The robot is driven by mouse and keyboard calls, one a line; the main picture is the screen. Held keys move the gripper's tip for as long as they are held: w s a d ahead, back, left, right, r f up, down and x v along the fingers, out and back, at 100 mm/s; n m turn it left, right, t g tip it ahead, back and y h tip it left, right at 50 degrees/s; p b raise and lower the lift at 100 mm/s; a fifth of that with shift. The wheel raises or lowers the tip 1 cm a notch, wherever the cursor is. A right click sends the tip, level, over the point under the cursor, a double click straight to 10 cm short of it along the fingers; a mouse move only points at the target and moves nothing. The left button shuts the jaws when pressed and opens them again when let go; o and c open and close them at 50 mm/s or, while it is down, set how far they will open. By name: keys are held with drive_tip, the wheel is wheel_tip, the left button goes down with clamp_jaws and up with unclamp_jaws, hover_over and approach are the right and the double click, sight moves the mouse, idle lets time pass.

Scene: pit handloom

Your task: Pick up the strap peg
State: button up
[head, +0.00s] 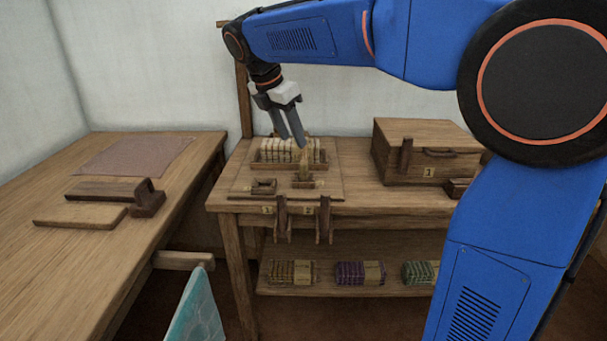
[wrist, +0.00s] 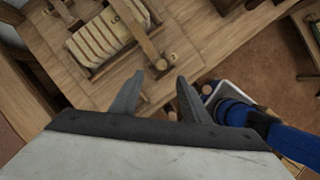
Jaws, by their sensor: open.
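My gripper (head: 293,141) is open and points down above the back part of the wooden bench, with nothing between its fingers. In the wrist view its two fingertips (wrist: 159,77) stand apart over the bench. A slim upright wooden peg (head: 303,163) stands on a board on the bench, just below and beside the fingertips; it may be the strap peg, but I cannot tell for sure. In the wrist view a long wooden piece (wrist: 138,36), likely the same peg, lies beyond the fingertips, apart from them. Its foot is partly hidden.
A wooden chest (head: 425,160) stands at the right. Two wooden brackets (head: 324,217) hang at the bench's front edge. A long table (head: 80,245) is at the left.

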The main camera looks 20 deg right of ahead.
sight(303, 163)
drive_tip(key=x, duration=1.1)
drive_tip(key=shift+s+d+f, duration=0.1)
drive_tip(key=shift+d+f, duration=0.1)
drive_tip(key=shift+f, duration=0.05)
drive_tip(key=shift+c, duration=0.3)
clamp_jaws()
